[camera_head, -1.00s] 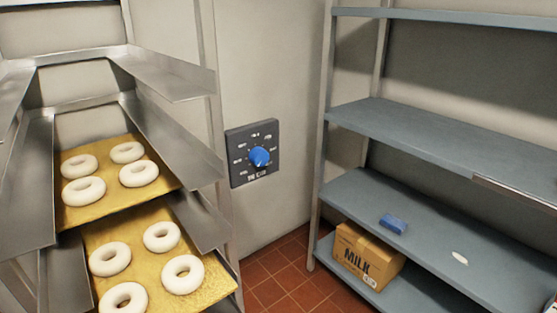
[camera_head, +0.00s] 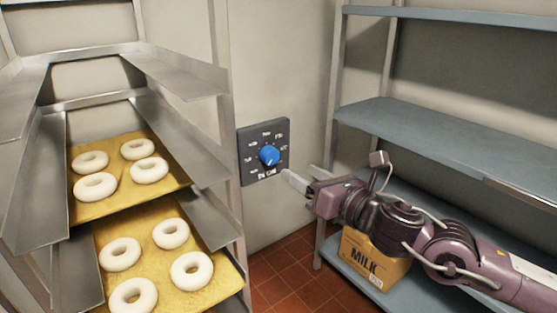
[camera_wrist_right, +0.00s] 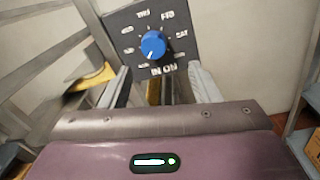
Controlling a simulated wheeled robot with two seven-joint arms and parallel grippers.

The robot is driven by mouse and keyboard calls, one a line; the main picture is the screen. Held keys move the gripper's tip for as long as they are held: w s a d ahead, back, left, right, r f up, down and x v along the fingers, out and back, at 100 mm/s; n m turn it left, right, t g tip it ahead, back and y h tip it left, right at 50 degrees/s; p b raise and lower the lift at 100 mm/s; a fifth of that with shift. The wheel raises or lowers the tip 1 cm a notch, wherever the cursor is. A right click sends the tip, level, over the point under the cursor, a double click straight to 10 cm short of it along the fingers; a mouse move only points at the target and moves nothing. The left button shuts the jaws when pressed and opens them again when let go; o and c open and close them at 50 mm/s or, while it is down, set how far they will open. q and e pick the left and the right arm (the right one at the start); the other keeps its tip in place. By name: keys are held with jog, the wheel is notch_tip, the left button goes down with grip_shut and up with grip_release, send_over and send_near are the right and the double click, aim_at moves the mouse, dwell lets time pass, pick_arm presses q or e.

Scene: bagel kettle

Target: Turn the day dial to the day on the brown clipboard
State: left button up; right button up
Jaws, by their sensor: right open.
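The day dial is a blue round knob (camera_head: 269,156) on a dark square panel (camera_head: 250,140) on the wall. White day labels ring the knob; THU, FRI and SAT read in the right wrist view, where the knob (camera_wrist_right: 153,45) is ahead of the fingers. The knob's light pointer mark looks aimed toward the lower left. My right gripper (camera_head: 296,180) is open and empty, just right of and below the panel, apart from the knob. In the wrist view its fingers (camera_wrist_right: 160,88) stand apart below the knob. My left gripper and the brown clipboard are not in view.
A metal rack with trays (camera_head: 75,212) of white bagels stands at the left, close to the panel. Grey-blue shelves (camera_head: 440,140) stand at the right, with a milk box (camera_head: 365,262) low down behind my arm. Red tiles (camera_head: 290,270) cover the free floor between.

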aim_at(274, 158)
jog(key=shift+n, duration=0.4)
jog(key=p+x, duration=0.1)
jog(key=x, duration=0.3)
jog(key=p+x, duration=0.1)
jog(key=x, duration=0.1)
jog(key=shift+a+r+p, duration=0.35)
jog(key=shift+a+r, duration=0.05)
jog(key=shift+a, duration=0.15)
jog(key=shift+w+a+f, duration=0.1)
jog(key=shift+w+a, duration=0.1)
jog(key=shift+w, duration=0.1)
jog(key=c, duration=1)
jog(key=shift+f, duration=0.1)
